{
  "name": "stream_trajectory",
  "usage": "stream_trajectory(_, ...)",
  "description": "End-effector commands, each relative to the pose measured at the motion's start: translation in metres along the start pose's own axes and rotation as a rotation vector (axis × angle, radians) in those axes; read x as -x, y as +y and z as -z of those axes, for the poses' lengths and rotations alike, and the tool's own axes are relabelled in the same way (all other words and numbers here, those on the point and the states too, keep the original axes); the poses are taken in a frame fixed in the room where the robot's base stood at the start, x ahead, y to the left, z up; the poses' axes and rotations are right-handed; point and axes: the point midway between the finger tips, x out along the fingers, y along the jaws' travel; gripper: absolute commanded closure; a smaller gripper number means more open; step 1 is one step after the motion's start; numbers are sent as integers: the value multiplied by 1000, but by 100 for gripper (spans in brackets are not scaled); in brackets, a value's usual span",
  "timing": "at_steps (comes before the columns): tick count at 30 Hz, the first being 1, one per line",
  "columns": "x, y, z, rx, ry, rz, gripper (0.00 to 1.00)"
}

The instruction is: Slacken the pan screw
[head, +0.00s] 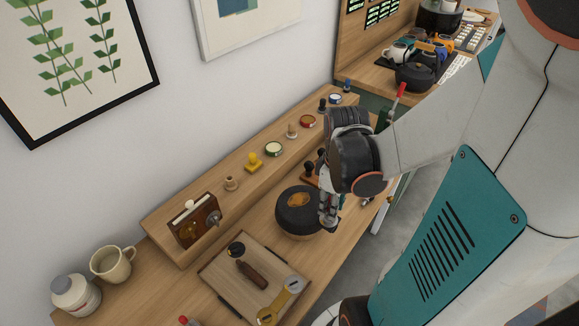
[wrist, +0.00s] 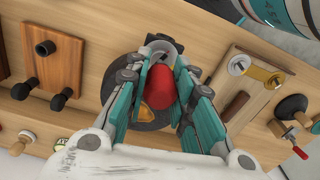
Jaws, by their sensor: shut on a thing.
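My gripper (head: 328,222) is at the right edge of a dark round pan-like thing (head: 291,216) with an orange-brown patch on top, low over the worktop. In the wrist view, my gripper (wrist: 163,70) has its two teal-and-grey fingers closed on a red, rounded, handle-like piece (wrist: 161,85). A grey ring-shaped end (wrist: 160,47) shows just past it. The dark round thing (wrist: 145,112) lies beneath the fingers, partly covered. I cannot make out a screw; my fingers and the red piece hide that spot.
A wooden board (head: 225,267) with a brown handle (head: 252,275) and a yellow-and-grey lever (head: 281,303) lies nearby. A raised ledge along the wall holds a wooden box (head: 195,222), a yellow knob (head: 253,162) and small jars. A mug (head: 112,263) and a white jar (head: 75,296) stand at left.

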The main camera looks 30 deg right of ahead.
Motion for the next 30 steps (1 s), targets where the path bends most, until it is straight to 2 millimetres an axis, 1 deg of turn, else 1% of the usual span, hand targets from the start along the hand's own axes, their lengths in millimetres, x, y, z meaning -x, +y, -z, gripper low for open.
stream_trajectory(2,-2,-2,-1,67,-1,2,100)
stream_trajectory(7,-2,-2,-1,309,0,2,100)
stream_trajectory(20,2,-1,-1,293,0,2,100)
stream_trajectory(30,16,-1,0,293,0,1,100)
